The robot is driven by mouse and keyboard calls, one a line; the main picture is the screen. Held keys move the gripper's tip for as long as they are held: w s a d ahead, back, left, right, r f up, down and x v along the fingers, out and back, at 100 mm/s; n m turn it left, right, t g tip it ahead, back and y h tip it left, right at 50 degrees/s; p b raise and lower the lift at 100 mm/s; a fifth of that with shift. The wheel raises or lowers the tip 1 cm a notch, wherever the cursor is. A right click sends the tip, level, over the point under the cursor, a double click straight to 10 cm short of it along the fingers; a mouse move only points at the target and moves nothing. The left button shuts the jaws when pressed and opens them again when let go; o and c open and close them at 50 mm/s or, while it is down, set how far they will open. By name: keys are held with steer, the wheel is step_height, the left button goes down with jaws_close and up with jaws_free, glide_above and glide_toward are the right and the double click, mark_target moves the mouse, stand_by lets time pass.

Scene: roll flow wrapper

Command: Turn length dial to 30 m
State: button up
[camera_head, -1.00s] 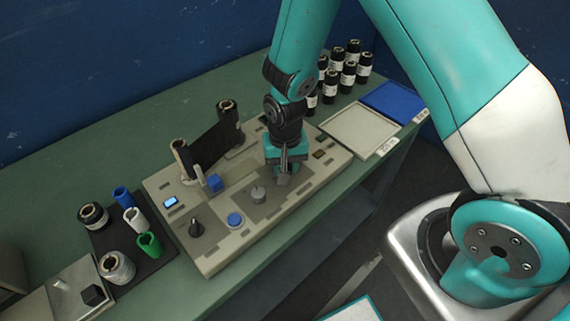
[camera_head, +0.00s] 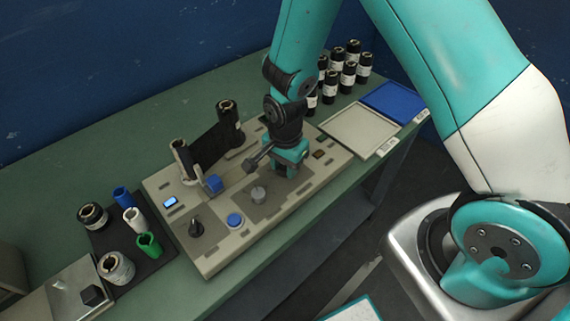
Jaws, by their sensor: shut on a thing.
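My gripper (camera_head: 287,171) points down over the right part of the wrapper's beige control panel (camera_head: 222,257). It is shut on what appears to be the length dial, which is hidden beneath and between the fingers. A dark grey piece (camera_head: 251,165) on a short arm sticks out to the left at the gripper's wrist. The dial's scale and setting cannot be read. A grey knob (camera_head: 258,194) stands on the panel just left of and nearer than the gripper, apart from it.
A black knob (camera_head: 196,228), a blue button (camera_head: 235,219) and a blue block (camera_head: 214,184) are on the panel. A dark film roll (camera_head: 229,112) stands behind. Several black rolls (camera_head: 348,75) and pale (camera_head: 359,131) and blue (camera_head: 394,102) trays are at right.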

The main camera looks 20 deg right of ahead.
steer(key=shift+m, duration=0.3)
steer(key=o, duration=0.9)
steer(key=shift+o, duration=0.2)
step_height(320, 180, up, 18)
steer(key=shift+f+b, duration=0.25)
steer(key=shift+b, duration=0.05)
